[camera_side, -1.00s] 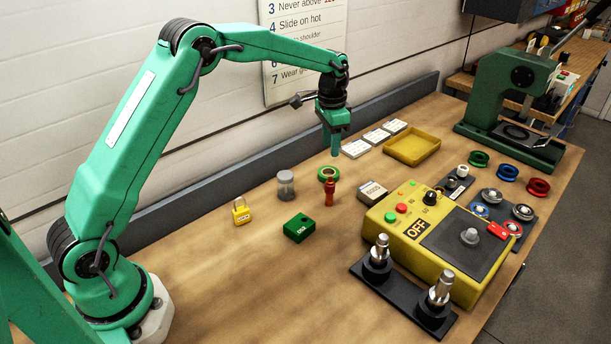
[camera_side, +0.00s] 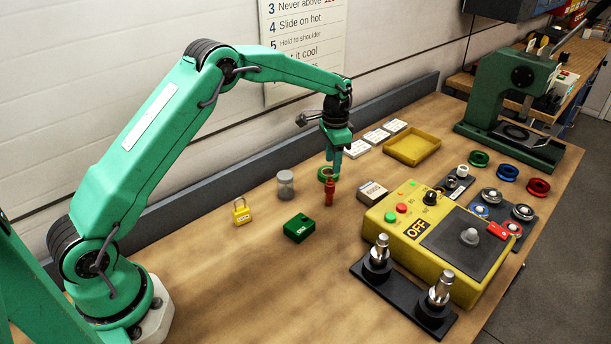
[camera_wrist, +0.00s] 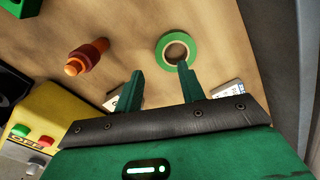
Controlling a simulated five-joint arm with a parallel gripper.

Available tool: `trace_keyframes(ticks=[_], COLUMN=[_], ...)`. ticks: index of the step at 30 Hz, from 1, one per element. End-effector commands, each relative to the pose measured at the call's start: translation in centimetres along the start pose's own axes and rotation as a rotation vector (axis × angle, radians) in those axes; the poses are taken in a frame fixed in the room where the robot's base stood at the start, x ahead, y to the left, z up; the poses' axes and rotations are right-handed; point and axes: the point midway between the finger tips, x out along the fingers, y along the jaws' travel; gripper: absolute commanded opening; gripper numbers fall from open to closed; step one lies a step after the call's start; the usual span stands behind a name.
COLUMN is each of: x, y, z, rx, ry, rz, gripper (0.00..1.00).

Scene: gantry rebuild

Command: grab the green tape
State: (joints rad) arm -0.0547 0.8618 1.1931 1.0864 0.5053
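The green tape (camera_side: 321,174) is a small ring-shaped roll lying flat on the wooden bench, partly hidden behind my gripper in the side view. In the wrist view the green tape (camera_wrist: 161,42) shows as a green ring with a pale core and an open middle. My gripper (camera_side: 335,168) points down close over the tape. In the wrist view my gripper (camera_wrist: 159,70) is open with nothing between its two fingers. The right fingertip overlaps the tape's lower edge in that picture; I cannot tell whether they touch.
A grey-lidded jar (camera_side: 286,186), yellow padlock (camera_side: 241,212), green box (camera_side: 299,228) and 6005 box (camera_side: 372,192) are nearby. The yellow heater unit (camera_side: 390,217) is to the right. The front left bench is clear.

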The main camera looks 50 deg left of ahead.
Motion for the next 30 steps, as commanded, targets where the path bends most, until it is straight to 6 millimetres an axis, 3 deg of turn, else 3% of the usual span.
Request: trace_keyframes(ticks=[5,18,30], x=[0.6,4.9,5.2], y=[0.0,-0.2,-0.2], z=[0.1,0.3,0.3], rx=[0.0,0.0,0.0], ry=[-0.002,-0.001,0.0], rz=[0.001,0.001,0.0], gripper=[0.39,0.39,0.39])
